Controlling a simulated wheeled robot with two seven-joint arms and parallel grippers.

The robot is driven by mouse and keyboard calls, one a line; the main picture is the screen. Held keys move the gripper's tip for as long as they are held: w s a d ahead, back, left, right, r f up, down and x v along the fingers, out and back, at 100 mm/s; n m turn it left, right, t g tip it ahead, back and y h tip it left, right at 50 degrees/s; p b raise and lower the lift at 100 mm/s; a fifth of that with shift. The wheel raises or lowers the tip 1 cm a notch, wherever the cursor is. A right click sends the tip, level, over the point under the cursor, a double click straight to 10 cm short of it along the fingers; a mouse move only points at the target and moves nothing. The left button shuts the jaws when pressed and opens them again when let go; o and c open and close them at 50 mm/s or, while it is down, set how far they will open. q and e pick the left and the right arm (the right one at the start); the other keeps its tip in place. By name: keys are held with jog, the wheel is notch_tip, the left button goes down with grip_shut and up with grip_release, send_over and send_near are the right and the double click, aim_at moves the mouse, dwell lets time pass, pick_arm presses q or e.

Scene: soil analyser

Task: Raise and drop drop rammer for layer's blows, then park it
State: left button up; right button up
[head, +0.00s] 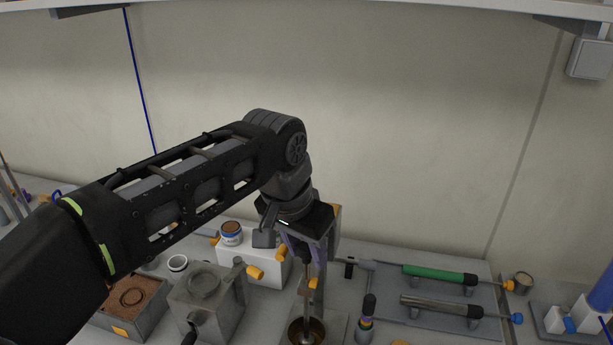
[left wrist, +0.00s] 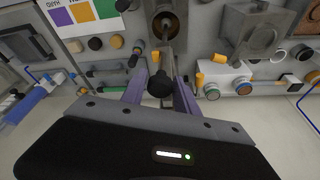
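The drop rammer (head: 313,284) stands upright in the mould (head: 292,331), a dark round opening at the bottom centre of the head view. It has a thin rod and an orange part. In the left wrist view, its rod (left wrist: 166,40) runs into the mould (left wrist: 178,18), and a black knob (left wrist: 160,86) sits between my fingers. My left gripper (head: 312,262) points down over the rammer. Its purple fingers (left wrist: 160,90) stand apart on either side of the knob. I cannot tell whether they touch it. My right gripper is not in view.
A grey cast device (head: 205,297) and a soil tray (head: 135,305) stand left of the mould. A white block (head: 250,270) with an open tin is behind. A grey board with green (head: 440,275) and metal (head: 440,307) cylinders lies right. A wall closes the back.

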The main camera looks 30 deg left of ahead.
pick_arm(q)
grip_shut()
notch_tip(320, 180, up, 10)
jog(key=p, duration=0.8)
dwell(0.3)
jog(key=o, duration=0.5)
grip_release()
